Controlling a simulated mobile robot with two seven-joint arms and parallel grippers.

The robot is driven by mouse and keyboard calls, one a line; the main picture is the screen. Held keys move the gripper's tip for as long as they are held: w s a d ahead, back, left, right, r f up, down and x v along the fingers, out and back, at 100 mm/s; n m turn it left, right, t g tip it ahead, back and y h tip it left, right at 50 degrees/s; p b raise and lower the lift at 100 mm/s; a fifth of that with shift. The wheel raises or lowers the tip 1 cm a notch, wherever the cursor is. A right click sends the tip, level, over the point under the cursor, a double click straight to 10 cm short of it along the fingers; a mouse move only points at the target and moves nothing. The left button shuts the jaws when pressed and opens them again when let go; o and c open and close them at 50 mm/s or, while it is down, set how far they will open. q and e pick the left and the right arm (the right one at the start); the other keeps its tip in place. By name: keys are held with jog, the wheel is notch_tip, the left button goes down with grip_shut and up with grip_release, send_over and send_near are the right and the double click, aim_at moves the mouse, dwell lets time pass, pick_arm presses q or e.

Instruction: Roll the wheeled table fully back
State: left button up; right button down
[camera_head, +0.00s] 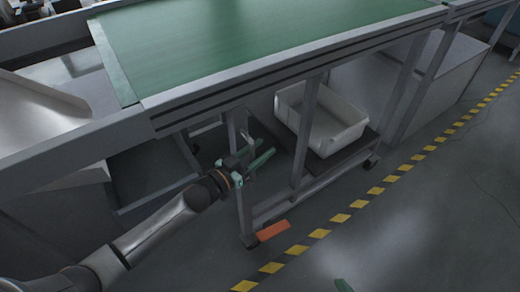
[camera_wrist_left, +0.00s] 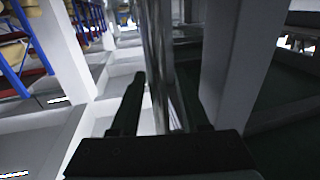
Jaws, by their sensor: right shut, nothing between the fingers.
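The wheeled table (camera_head: 147,100) has a green top and a grey metal frame with legs, and it runs across the upper part of the head view. Casters (camera_head: 250,241) show at the foot of its frame. My left gripper (camera_head: 262,148) is below the table's front edge, beside a front leg. Its fingers are apart. In the left wrist view, a thin metal post (camera_wrist_left: 160,45) shows between the fingers of my left gripper (camera_wrist_left: 160,100); contact cannot be told. Only a green fingertip of my right gripper (camera_head: 343,286) shows at the bottom edge.
A white bin (camera_head: 333,130) stands on a low dark shelf under the table. An orange piece (camera_head: 272,231) lies by the front caster. A yellow and black floor stripe (camera_head: 341,218) runs along the front. The floor at lower right is clear. Shelving (camera_wrist_left: 28,55) shows in the wrist view.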

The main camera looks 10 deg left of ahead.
pick_arm(q)
jog(key=p+v, duration=0.2)
jog(key=v, duration=1)
jog(key=shift+s, duration=0.25)
jog(key=shift+a, duration=0.1)
